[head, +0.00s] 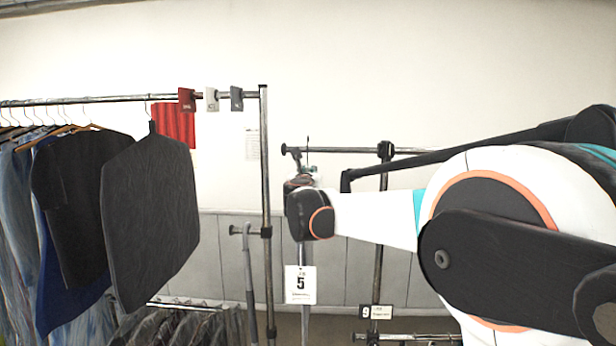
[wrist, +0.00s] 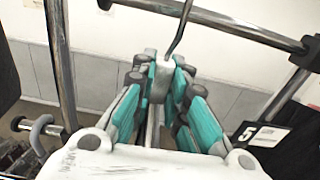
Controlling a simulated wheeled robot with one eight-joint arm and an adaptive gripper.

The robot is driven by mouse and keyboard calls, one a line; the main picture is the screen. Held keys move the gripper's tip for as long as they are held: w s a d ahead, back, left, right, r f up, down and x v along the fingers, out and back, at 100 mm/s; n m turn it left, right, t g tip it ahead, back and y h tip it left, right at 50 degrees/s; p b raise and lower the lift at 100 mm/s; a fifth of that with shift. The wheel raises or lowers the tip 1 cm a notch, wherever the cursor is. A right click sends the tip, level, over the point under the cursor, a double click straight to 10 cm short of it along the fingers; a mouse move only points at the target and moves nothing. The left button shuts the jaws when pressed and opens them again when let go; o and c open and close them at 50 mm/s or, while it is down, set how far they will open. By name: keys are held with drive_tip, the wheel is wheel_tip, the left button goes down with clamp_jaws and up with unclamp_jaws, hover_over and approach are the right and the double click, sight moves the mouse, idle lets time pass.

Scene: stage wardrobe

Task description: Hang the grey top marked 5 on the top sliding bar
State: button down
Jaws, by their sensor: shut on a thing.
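My gripper (wrist: 160,75) is shut on the pale neck block of a hanger in the wrist view. The hanger's dark metal hook (wrist: 184,28) rises above the fingers. In the head view, my gripper (head: 303,178) is partly hidden behind my wrist. The grey top (head: 306,255) hangs below it, seen edge-on as a narrow strip, with a white tag marked 5 (head: 300,285). The top sliding bar (head: 340,150) runs at about hook height; it also shows in the wrist view (wrist: 240,27). The hook appears close to the bar; contact cannot be told.
A rack at the left has a rail (head: 75,100) with several garments, including a dark grey one (head: 150,220), and coloured tags. Its upright post (head: 266,200) stands left of my gripper. Another post (head: 379,230) stands right.

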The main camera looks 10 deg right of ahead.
drive_tip(key=shift+w+d, duration=0.1)
drive_tip(key=shift+w, duration=0.2)
drive_tip(key=shift+s+r, duration=0.15)
drive_tip(key=shift+s, duration=0.15)
drive_tip(key=shift+x, duration=3.8)
drive_tip(key=shift+w, duration=0.1)
drive_tip(key=shift+f, duration=0.35)
drive_tip(key=shift+f, duration=0.45)
drive_tip(key=shift+f+b, duration=1)
drive_tip(key=shift+f, duration=0.15)
drive_tip(key=shift+r, duration=0.1)
drive_tip(key=c, duration=1.5)
unclamp_jaws()
